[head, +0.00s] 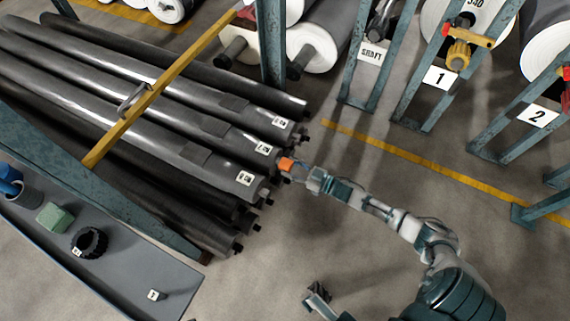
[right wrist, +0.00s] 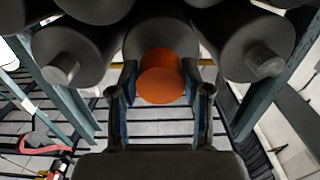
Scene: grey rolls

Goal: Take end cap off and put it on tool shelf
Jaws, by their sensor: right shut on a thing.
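The orange end cap (head: 286,164) sits at the end of a dark roll in the stack; it also shows in the right wrist view (right wrist: 160,80). My right gripper (head: 293,169) is at the cap, its two fingers (right wrist: 160,95) on either side of it, shut on it. The cap appears still at the roll's end. My left gripper (head: 318,292) is low in the head view, away from the rolls; its opening is unclear. The grey tool shelf (head: 115,272) is at the lower left.
On the shelf are a green block (head: 55,216), a black ring (head: 90,242) and a small labelled block (head: 156,295). A yellow bar (head: 150,95) crosses the rolls. Blue-grey posts stand nearby. Numbered racks stand at the upper right. Floor between shelf and arm is open.

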